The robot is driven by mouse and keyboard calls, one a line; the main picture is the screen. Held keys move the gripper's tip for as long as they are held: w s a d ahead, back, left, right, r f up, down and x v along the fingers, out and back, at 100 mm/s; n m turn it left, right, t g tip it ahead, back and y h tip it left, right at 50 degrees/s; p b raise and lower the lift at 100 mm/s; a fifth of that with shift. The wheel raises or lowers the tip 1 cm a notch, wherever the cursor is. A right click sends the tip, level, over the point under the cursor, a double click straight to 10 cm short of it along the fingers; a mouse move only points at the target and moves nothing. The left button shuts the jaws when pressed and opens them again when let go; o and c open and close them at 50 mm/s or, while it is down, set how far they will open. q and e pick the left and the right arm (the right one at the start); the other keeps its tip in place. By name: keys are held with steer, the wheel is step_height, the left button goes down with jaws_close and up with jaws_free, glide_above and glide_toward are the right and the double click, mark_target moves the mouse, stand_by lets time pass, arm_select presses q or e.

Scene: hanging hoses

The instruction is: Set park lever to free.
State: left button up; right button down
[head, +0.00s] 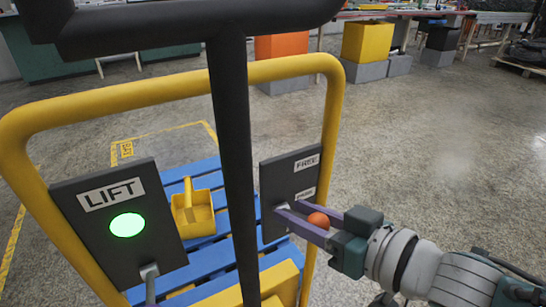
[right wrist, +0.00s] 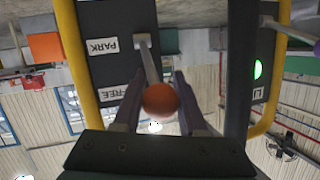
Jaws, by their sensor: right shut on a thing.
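The park lever has an orange ball knob (head: 318,220) on a grey shaft. It sticks out of a dark panel (head: 284,178) with a FREE label (head: 307,161) above and a PARK label (head: 305,193) below. The lever's base is level with the PARK label, as the right wrist view shows with its shaft (right wrist: 149,65) and knob (right wrist: 160,99). My right gripper (head: 300,216) reaches in from the right and is shut on the lever, with its purple fingers on both sides of the knob and shaft. My left gripper is out of view.
A yellow tube frame (head: 330,110) carries the panel and a LIFT panel (head: 118,215) with a lit green button (head: 127,225). A thick dark tube (head: 232,150) crosses in front. Open floor lies to the right.

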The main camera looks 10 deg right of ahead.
mark_target(328, 226)
steer(key=shift+c, duration=2.3)
jaws_free()
steer(key=shift+r, duration=0.1)
steer(key=shift+s+d+r+p, duration=0.15)
steer(key=shift+s+d+p, duration=0.05)
steer(key=shift+s+p, duration=0.15)
steer(key=p+v, duration=0.3)
steer(key=v, duration=0.4)
steer(key=shift+s+d, duration=0.25)
steer(key=shift+d, duration=0.05)
steer(key=shift+s+d+r, duration=0.15)
steer(key=shift+s+d, duration=0.2)
steer(key=shift+s, duration=0.2)
